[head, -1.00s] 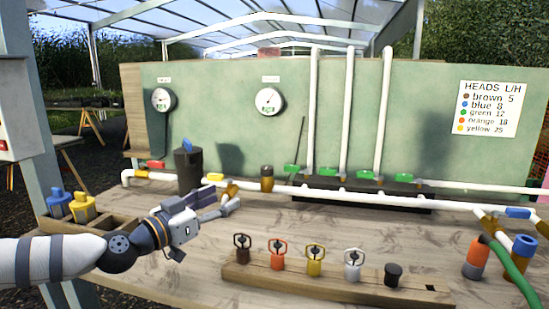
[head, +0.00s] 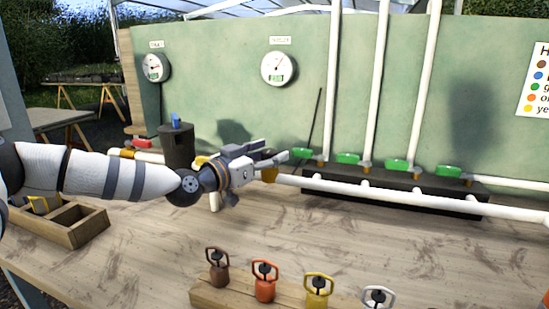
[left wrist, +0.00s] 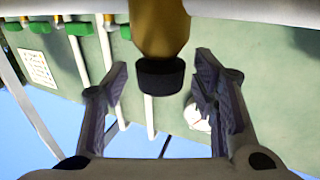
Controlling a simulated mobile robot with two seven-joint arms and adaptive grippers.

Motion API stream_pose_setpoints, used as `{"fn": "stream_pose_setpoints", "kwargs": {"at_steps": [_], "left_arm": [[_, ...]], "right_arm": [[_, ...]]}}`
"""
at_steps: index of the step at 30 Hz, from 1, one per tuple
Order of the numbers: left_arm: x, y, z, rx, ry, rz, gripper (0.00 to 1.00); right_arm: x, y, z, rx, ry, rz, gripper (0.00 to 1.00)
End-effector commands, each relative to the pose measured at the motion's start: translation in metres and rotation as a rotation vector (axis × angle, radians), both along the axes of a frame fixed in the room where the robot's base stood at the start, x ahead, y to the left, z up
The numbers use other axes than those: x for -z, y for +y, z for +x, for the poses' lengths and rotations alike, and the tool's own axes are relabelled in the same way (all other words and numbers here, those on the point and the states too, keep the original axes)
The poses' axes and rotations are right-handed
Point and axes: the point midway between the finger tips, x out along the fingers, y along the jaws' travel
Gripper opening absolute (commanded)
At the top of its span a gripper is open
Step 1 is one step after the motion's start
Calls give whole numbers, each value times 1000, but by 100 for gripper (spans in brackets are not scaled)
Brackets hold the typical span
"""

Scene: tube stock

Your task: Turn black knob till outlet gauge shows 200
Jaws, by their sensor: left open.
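The black knob (left wrist: 160,78) caps a brass regulator body (left wrist: 160,28), which also shows on the white pipe in the head view (head: 269,174). My left gripper (head: 283,157) is open at the regulator's top and hides the knob in the head view. In the left wrist view, the knob lies between the spread fingers of the left gripper (left wrist: 160,96), with visible gaps on both sides. A round white gauge (head: 279,68) hangs on the green panel above; its label and reading are too small to read. My right gripper is not in view.
Another gauge (head: 155,66) is on the panel's left. A dark cylinder with a blue top (head: 177,146) stands left of the regulator. Green-handled valves (head: 348,158) and upright white pipes are to the right. A wooden rack (head: 236,297) of coloured heads is in front.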

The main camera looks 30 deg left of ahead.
Motion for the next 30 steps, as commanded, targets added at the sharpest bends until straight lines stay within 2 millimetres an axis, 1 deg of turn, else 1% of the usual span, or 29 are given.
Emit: {"fn": "stream_pose_setpoints", "kwargs": {"at_steps": [3,10,11,12,14,15,16,17,25,30], "left_arm": [[-1,-1,6,0,-1,0,53],[-5,-1,7,0,-6,-1,53],[-5,-1,7,0,-6,-1,46],[-5,-1,7,0,-6,-1,37],[-4,-1,7,0,-5,-1,24],[-4,-1,6,0,-5,-1,14],[-4,-1,6,0,-5,-1,8],[-4,-1,6,0,-5,-1,5],[-7,-2,6,-18,-6,0,5],[-12,-4,5,-88,-10,2,5]], "right_arm": [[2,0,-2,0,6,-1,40],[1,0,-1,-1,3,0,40],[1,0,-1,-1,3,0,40],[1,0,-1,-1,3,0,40],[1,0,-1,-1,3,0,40],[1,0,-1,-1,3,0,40],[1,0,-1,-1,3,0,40],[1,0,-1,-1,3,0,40],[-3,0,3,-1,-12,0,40],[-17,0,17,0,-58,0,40]]}}
